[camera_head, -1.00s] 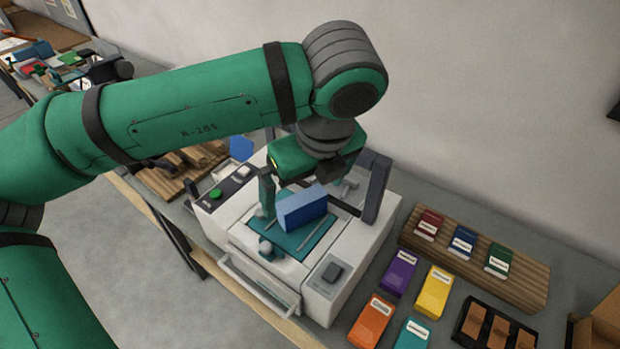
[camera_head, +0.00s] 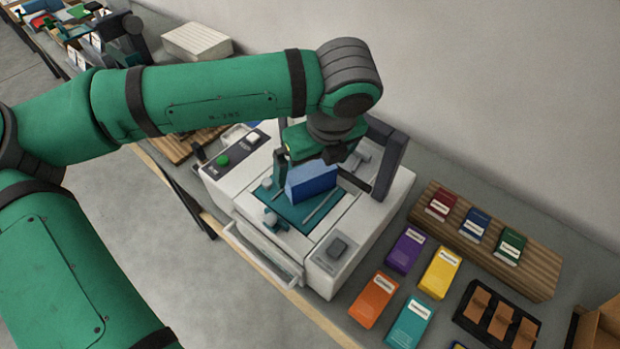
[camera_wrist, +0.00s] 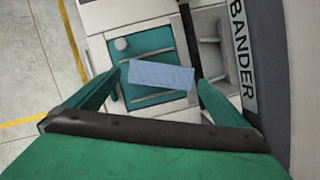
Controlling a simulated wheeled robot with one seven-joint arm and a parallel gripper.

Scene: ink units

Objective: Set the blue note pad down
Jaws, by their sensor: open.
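The blue note pad (camera_head: 312,184) stands on edge on the teal plate (camera_head: 296,212) of the white machine. In the wrist view the pad (camera_wrist: 161,75) shows as a pale blue strip between my fingers. My gripper (camera_wrist: 161,80) is open around it, one finger at each end, with a small gap at each end. In the head view my gripper (camera_head: 310,160) is right above the pad, and the pad's top is partly hidden by it.
The white banding machine (camera_head: 236,190) has a dark upright arch (camera_head: 388,160) close behind my gripper. To the right are a wooden rack (camera_head: 530,262) with small pads, several coloured pads such as the yellow one (camera_head: 439,272), and a black tray (camera_head: 470,325).

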